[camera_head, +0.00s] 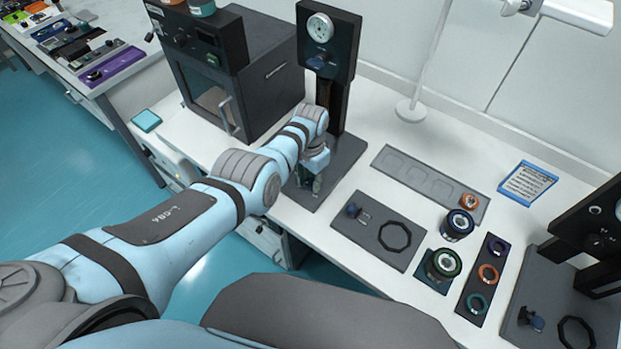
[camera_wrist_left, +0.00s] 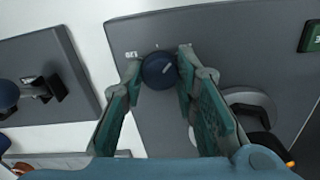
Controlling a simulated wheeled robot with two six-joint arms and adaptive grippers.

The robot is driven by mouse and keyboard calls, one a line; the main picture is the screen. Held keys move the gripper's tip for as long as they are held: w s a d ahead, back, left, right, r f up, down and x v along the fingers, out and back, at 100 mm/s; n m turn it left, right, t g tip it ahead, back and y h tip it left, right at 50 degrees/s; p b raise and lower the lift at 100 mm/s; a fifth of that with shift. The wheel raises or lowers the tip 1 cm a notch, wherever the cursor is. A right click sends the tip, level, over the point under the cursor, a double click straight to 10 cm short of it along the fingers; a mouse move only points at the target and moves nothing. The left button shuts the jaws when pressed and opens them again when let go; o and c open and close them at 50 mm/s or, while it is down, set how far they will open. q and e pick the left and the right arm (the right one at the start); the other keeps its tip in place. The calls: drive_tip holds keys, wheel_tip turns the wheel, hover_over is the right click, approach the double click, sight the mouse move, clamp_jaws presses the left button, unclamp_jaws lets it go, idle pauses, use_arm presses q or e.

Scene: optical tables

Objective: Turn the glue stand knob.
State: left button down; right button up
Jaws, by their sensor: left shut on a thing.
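The glue stand (camera_head: 342,105) is a tall black column with a round white gauge, on a grey base plate (camera_head: 347,158). In the left wrist view its round dark blue knob (camera_wrist_left: 158,71) sits on the grey plate (camera_wrist_left: 232,50). A pale line on the knob points to the upper right, and small white marks are printed beside it. My left gripper (camera_head: 310,183) is down at the base's near end, shut on the knob. Its green fingers also show in the wrist view (camera_wrist_left: 160,72), one on each side of the knob. The knob is hidden in the head view. My right gripper is not in view.
A dark oven-like box (camera_head: 237,75) stands left of the stand. To the right are a grey plate (camera_head: 372,244) with a blue-handled part and a black ring, a long shallow tray (camera_head: 413,171), two round jars, a ring holder and another black stand (camera_head: 592,225).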

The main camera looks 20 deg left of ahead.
sight(311, 182)
use_arm(q)
drive_tip(key=shift+m, duration=1.6)
drive_tip(key=shift+w+r, duration=0.1)
drive_tip(key=c, duration=1.2)
unclamp_jaws()
drive_tip(key=shift+c, duration=0.2)
wheel_tip(311, 182, up, 12)
